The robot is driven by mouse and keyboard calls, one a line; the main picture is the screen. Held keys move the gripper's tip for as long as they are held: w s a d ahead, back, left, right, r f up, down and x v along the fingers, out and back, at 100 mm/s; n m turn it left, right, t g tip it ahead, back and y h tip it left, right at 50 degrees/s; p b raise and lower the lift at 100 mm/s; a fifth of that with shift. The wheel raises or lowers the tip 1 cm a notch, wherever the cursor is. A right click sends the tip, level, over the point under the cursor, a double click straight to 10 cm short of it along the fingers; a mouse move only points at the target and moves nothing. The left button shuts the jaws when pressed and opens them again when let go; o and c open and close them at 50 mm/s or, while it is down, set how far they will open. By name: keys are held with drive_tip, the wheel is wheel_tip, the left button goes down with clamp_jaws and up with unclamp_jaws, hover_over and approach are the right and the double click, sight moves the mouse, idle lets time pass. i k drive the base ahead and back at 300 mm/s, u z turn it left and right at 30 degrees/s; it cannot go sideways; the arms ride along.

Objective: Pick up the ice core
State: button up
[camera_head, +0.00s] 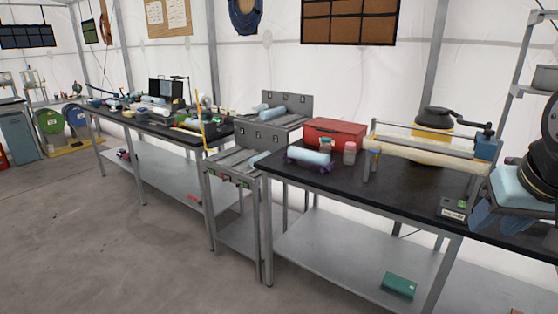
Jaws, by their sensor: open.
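A pale blue cylinder (309,156), which looks like an ice core, lies on its side on a dark purple cradle near the left end of the black-topped table (400,190). More pale blue pieces (262,109) rest on the rear metal stand. I cannot tell which one the task means. My gripper is not in view.
A red case (335,133), small jars (349,153) and a long pale cylinder (430,151) share the near table. Dark equipment with a pale blue block (515,186) crowds its right end. A cluttered table (150,137) stands left. The grey floor (110,240) in front is clear.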

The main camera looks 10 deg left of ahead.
sight(312, 156)
drive_tip(key=u, duration=0.65)
drive_tip(key=k, duration=0.45)
drive_tip(key=u, duration=0.5)
drive_tip(key=i, duration=1.45)
drive_tip(key=u, duration=0.1)
